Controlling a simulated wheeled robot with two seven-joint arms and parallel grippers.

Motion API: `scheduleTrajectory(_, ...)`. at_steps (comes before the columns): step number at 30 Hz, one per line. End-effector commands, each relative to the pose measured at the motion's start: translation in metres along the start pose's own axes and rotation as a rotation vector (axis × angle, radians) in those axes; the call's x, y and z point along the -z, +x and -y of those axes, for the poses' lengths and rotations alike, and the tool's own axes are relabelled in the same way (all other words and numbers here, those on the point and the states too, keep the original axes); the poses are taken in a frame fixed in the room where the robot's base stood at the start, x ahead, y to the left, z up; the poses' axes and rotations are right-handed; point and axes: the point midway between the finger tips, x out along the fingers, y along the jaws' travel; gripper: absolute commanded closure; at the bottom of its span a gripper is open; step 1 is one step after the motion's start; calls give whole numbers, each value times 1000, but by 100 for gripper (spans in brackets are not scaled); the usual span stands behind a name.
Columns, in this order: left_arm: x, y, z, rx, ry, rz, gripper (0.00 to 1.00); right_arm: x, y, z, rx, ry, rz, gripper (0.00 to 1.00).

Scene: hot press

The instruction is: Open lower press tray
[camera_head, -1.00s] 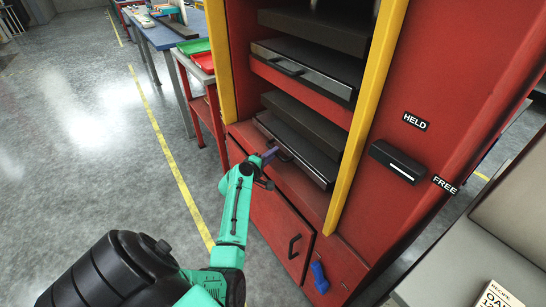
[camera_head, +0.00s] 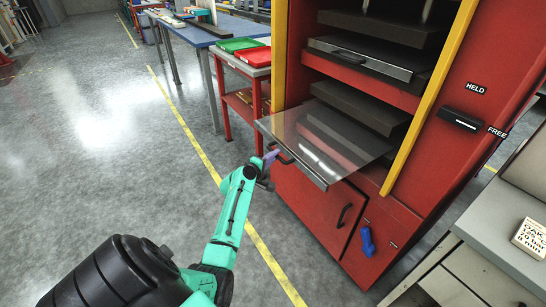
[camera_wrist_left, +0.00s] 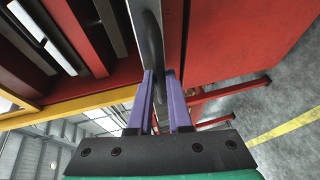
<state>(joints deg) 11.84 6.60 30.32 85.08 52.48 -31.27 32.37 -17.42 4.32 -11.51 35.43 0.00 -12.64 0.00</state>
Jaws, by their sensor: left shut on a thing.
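The lower press tray (camera_head: 325,150) is a flat grey, shiny plate with a metal front edge. It sticks well out of the red press (camera_head: 450,140), below the lower dark platen (camera_head: 360,104). My left gripper (camera_head: 270,160) is at the dark bar handle (camera_head: 285,157) on the tray's front edge. In the left wrist view its purple fingers (camera_wrist_left: 160,105) are shut around the dark handle (camera_wrist_left: 152,50). The upper tray (camera_head: 360,57) sits inside the press. My right gripper is not in view.
A red cart (camera_head: 240,105) with green and red trays stands left of the press. A yellow post (camera_head: 430,95) edges the opening. A lever block (camera_head: 460,120) sits between HELD and FREE labels. A grey bench (camera_head: 485,235) is at right. Floor at left is clear.

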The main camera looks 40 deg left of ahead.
Motion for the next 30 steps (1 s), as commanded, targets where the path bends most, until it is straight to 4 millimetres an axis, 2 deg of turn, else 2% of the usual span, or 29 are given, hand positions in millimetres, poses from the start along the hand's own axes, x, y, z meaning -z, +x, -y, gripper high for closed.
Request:
scheduleTrajectory(13, 0, 0, 0, -1, 0, 0, 100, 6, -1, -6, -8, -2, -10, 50)
scheduleTrajectory(14, 0, 0, 0, -1, 0, 0, 79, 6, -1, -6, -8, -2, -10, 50)
scheduleTrajectory(15, 0, 0, 0, -1, 0, 0, 64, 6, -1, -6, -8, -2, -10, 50)
scheduleTrajectory(16, 0, 0, 0, -1, 0, 0, 53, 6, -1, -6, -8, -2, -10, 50)
scheduleTrajectory(26, 0, -1, -1, -1, 0, 0, 53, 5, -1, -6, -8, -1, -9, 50)
scheduleTrajectory(30, 0, -16, -1, -1, 0, -1, 53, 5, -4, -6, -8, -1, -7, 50)
